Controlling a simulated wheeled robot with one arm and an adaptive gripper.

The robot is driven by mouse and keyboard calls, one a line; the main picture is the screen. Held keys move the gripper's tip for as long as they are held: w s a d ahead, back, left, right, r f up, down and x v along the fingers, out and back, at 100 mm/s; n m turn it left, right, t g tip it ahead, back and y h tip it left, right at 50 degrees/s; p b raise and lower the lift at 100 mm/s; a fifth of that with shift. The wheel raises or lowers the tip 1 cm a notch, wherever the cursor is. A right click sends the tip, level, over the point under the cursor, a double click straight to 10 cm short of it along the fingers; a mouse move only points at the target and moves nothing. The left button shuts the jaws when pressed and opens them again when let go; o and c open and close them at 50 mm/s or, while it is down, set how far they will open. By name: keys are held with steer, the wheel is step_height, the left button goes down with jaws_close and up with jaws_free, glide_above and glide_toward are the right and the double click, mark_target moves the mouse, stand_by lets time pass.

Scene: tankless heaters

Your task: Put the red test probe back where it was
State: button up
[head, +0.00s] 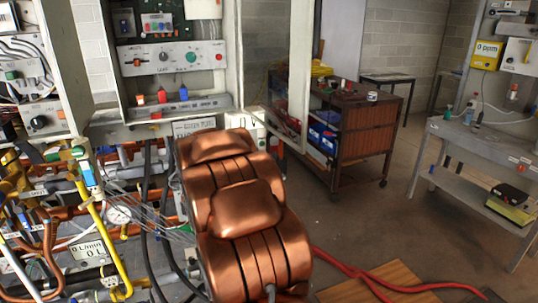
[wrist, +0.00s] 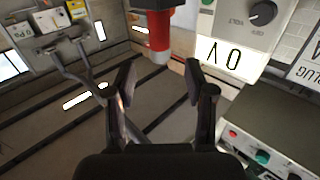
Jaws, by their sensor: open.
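In the wrist view a red cylinder with a black upper part, which looks like the red test probe (wrist: 160,38), hangs in from the top edge. Its lower end is just above the gap between my fingertips in the picture. My gripper (wrist: 160,78) is open, with a finger on each side and nothing between them. I cannot tell how far the probe is from the fingertips. In the head view my copper-coloured arm hides the gripper. A small red piece (head: 162,96) stands beside a blue one on the shelf of the open cabinet; I cannot tell if it is the same probe.
A grey box with knobs (wrist: 265,140) is below. In the head view a brown cart (head: 362,145) and grey workbench (head: 480,145) stand right, with a red hose (head: 350,270) on the floor.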

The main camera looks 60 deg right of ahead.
steer(key=shift+s+a, duration=0.2)
steer(key=shift+a, duration=0.7)
steer(key=shift+s+a, duration=0.15)
steer(key=shift+a, duration=0.75)
